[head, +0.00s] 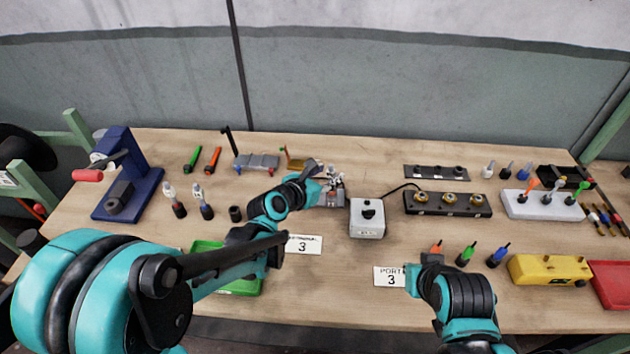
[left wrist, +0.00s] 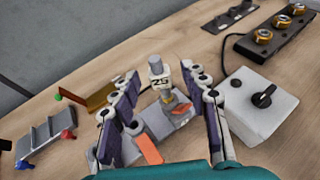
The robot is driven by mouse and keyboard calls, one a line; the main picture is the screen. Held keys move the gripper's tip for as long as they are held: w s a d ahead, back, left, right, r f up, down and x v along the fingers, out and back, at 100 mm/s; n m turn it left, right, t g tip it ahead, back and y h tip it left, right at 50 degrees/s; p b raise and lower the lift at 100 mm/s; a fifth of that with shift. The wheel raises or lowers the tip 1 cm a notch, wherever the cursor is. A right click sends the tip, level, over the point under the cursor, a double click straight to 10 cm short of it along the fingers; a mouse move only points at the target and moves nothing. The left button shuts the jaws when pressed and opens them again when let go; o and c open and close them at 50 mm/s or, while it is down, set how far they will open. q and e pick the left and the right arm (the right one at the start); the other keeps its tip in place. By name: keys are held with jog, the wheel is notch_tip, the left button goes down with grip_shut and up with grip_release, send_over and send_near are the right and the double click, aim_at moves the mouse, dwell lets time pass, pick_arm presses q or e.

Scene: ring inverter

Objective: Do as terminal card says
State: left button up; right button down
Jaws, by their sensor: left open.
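A white card reading 3 (head: 303,244), its upper line partly hidden by my left arm and seeming to read TERMINAL, lies mid-table. A second card, PORT 3 (head: 389,278), lies to its right. A grey-white tool marked 25 (left wrist: 158,72) stands upright in a grey fixture with orange parts. My left gripper (head: 326,180) is at this tool; in the left wrist view its open fingers (left wrist: 165,88) are on either side of it, with gaps visible. A grey box with a black knob (head: 367,217) stands just right. My right gripper (head: 430,262) is low near the PORT card; its fingers are unclear.
A black strip with brass terminals (head: 449,204) is cabled to the knob box. Coloured plugs (head: 467,255), a yellow block (head: 549,270) and a red tray (head: 611,282) are at right. A blue press (head: 127,180) is at left; a green tray (head: 240,286) is under my left arm.

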pick_arm(q)
jog(key=v, duration=0.8)
jog(key=shift+s+r, duration=0.15)
jog(key=shift+s, duration=0.15)
jog(key=shift+a, duration=0.15)
